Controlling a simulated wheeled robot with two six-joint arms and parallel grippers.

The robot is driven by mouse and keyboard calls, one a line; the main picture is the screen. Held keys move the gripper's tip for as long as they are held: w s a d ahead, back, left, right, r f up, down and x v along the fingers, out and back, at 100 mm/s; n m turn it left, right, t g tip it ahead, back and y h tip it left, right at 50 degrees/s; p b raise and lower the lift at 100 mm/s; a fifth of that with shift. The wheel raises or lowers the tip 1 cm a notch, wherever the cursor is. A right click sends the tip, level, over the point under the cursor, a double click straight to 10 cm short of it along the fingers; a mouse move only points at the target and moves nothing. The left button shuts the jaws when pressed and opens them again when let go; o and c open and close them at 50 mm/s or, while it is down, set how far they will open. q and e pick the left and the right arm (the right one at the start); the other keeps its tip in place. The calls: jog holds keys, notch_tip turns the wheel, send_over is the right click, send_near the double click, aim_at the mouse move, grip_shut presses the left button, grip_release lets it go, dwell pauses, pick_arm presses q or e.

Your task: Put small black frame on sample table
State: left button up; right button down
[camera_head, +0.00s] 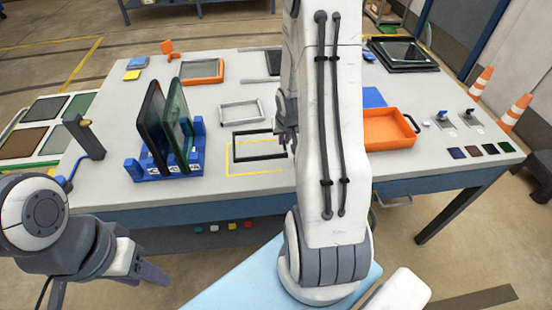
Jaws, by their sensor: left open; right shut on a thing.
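The small black frame (257,158) is a thin open rectangle near the middle of the white-topped table (222,186). It is over a yellow rectangle outline (258,173), shifted toward its far side. My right gripper (287,137) is at the frame's right end and is shut on it. My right arm hides part of that gripper and the table behind it. I cannot tell whether the frame touches the table or is just above it. My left gripper (152,272) is open and empty, low in front of the table's left part.
A blue rack (183,170) with upright dark panels stands left of the outline. A grey frame (241,112) lies behind the black frame. Orange trays (203,72) (389,131) lie at the back and right. Black framed panels (402,53) lie at the back right.

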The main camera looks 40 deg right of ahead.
jog(key=shift+w+a+f, duration=0.25)
jog(key=shift+w+f, duration=0.1)
jog(key=shift+w, duration=0.1)
jog(key=shift+w+a+f, duration=0.3)
jog(key=shift+w+a, duration=0.05)
jog(key=shift+w, duration=0.05)
notch_tip(320, 180, down, 4)
jog(key=shift+r+p, duration=0.1)
jog(key=shift+p, duration=0.2)
jog(key=shift+f, duration=0.2)
jog(key=c, duration=1)
grip_release()
